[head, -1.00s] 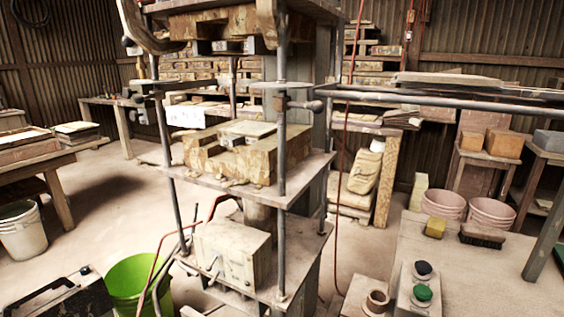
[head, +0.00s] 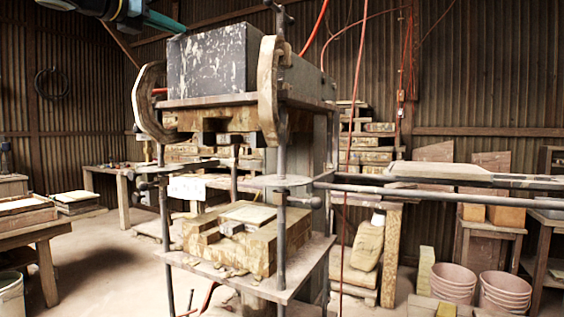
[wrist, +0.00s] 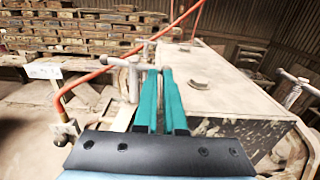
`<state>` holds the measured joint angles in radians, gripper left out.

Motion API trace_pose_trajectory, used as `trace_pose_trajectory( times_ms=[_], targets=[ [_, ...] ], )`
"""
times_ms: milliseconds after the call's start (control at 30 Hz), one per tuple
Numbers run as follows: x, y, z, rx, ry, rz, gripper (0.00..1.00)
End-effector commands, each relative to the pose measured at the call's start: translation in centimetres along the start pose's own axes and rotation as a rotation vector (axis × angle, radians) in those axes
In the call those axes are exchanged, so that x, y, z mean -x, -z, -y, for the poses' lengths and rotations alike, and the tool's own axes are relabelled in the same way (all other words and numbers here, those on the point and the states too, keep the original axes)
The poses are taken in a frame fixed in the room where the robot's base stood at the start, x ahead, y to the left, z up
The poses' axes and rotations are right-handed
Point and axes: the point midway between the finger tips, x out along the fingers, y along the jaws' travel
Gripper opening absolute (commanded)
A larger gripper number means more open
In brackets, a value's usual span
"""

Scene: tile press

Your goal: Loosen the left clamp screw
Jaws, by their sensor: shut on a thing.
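The left clamp screw (wrist: 133,78) is a grey metal post with a cross handle in the wrist view, just left of my fingertips. My gripper (wrist: 159,70) has two teal fingers, close together, shut on the screw's handle; the exact contact is partly hidden. In the head view my gripper (head: 164,22) shows at the top left, above the left wooden clamp (head: 148,104). That screw is hard to make out there. The right clamp screw (wrist: 294,88) shows at the right of the wrist view, and its top also shows in the head view (head: 280,18).
A dark, paint-flecked block (head: 212,60) sits on the press's upper plate, between the left clamp and the right clamp (head: 269,92). A red hose (wrist: 88,76) curves close to my gripper. Stacked wooden moulds (wrist: 85,33) stand behind.

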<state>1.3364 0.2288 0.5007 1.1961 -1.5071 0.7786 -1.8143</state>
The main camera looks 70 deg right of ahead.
Motion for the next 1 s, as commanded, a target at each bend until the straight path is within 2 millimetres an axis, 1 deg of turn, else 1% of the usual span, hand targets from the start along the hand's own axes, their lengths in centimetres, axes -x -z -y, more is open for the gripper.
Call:
trace_pose_trajectory(
  times_ms=[267,367,833,1000],
  targets=[
    [-1.2,0.2,-0.2,0.002,-0.003,-0.005,0.00],
    [-1.1,0.2,-0.1,0.001,-0.003,-0.004,0.00],
    [0.5,0.2,-0.1,0.000,-0.002,-0.002,0.00],
    [2.0,0.2,-0.2,0.001,-0.004,-0.001,0.00]
  ],
)
